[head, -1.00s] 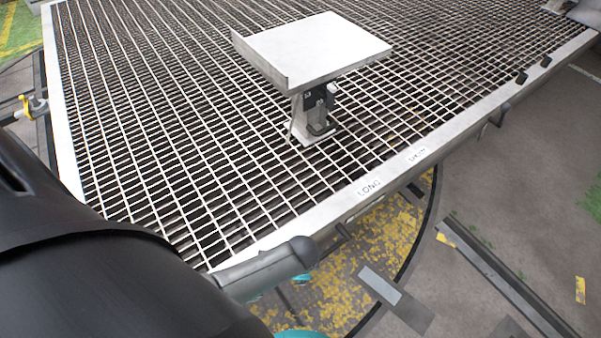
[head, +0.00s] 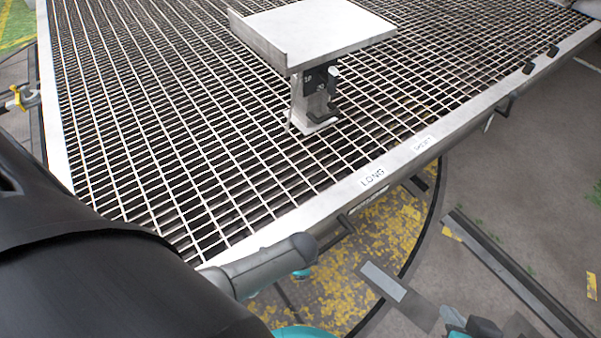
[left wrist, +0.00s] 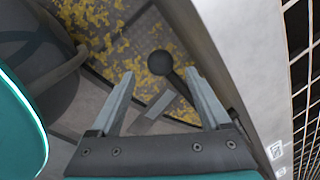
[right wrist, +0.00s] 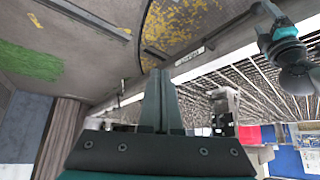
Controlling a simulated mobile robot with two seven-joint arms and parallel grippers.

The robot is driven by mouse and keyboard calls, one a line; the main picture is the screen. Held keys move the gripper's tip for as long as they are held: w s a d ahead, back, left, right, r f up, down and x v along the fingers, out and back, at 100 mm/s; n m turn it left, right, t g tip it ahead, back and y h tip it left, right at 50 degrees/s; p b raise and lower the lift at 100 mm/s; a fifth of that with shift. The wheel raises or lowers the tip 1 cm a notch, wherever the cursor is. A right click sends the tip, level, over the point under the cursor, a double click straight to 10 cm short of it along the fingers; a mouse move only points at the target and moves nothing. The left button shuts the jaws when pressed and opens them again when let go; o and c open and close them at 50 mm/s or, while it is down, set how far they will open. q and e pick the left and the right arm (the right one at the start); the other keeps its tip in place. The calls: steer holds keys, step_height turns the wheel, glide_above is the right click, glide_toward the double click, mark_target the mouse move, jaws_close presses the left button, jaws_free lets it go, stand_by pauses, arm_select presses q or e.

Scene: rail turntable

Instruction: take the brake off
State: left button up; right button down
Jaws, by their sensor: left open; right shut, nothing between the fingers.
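A dark lever with a round ball knob (left wrist: 160,62) shows in the left wrist view, beside the pale side of the turntable deck (left wrist: 235,50). I cannot read a brake label on it. My left gripper (left wrist: 159,76) is open, with its fingertips on either side of the knob in the picture; I cannot tell the depth between them, and no contact shows.
A post with a flat pale top (head: 315,35) stands on the grating. Grey floor with a dark rail (head: 520,275) lies to the right.

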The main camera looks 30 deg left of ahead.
arm_select(q)
steer(key=shift+w+f+b, duration=0.15)
steer(key=shift+f+b, duration=0.35)
steer(key=shift+f, duration=0.2)
steer(key=shift+w+a+f+b, duration=0.1)
steer(key=shift+f+b, duration=0.45)
steer(key=shift+f, duration=0.05)
steer(key=shift+w+a+f+b, duration=0.1)
steer(key=shift+f+b, duration=0.45)
steer(key=shift+f, duration=0.1)
steer(key=shift+f+b, duration=0.3)
steer(key=shift+f, duration=0.05)
arm_select(e)
steer(key=w+a+r+t+y, duration=0.1)
steer(key=w+a+t+y, duration=0.2)
steer(key=a+t, duration=0.4)
steer(key=shift+a+r+y, duration=0.2)
steer(key=shift+r+y, duration=0.2)
arm_select(q)
steer(key=shift+c, duration=0.4)
jaws_close()
